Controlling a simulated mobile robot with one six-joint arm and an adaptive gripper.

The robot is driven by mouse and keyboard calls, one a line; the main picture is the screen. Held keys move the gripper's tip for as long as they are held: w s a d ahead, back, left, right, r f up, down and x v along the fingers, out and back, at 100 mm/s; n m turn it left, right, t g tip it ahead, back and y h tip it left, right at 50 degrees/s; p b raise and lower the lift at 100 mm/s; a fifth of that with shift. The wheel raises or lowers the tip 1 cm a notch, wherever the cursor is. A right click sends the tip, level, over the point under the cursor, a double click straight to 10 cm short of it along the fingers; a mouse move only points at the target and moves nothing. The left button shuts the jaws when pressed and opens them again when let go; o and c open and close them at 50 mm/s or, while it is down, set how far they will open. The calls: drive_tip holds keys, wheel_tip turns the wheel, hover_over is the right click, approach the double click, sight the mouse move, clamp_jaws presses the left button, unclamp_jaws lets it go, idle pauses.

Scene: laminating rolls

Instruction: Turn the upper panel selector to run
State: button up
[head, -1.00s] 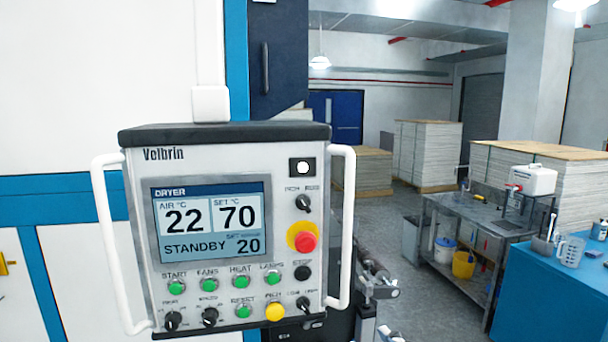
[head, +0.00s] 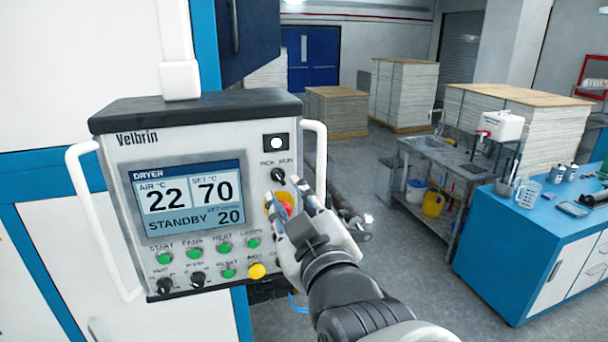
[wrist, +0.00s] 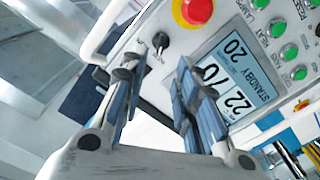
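The upper panel selector (head: 278,177) is a small black knob at the upper right of the Velbrin control panel (head: 120,175), below a white square indicator. Its right-hand label seems to read RUN; its exact pointing is too small to tell. My gripper (head: 291,197) is open in front of the panel, just below and right of the knob, hiding part of the red-and-yellow emergency button. In the wrist view the selector (wrist: 160,41) lies beyond the gap between the open fingertips (wrist: 158,72), apart from them. Nothing is between the fingers.
The red emergency button (wrist: 194,9) sits close to the selector. A white handle (head: 316,150) runs along the panel's right edge. The display (head: 190,197) reads STANDBY. A blue cabinet (head: 500,240), a metal sink table (head: 440,155) and board stacks (head: 403,92) stand well away.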

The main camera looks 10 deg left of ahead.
sight(278, 177)
drive_tip(key=p+x, duration=0.1)
drive_tip(key=x, duration=0.7)
drive_tip(key=shift+w+a, duration=0.15)
drive_tip(key=shift+w, duration=0.2)
drive_tip(key=shift+c, duration=0.3)
clamp_jaws()
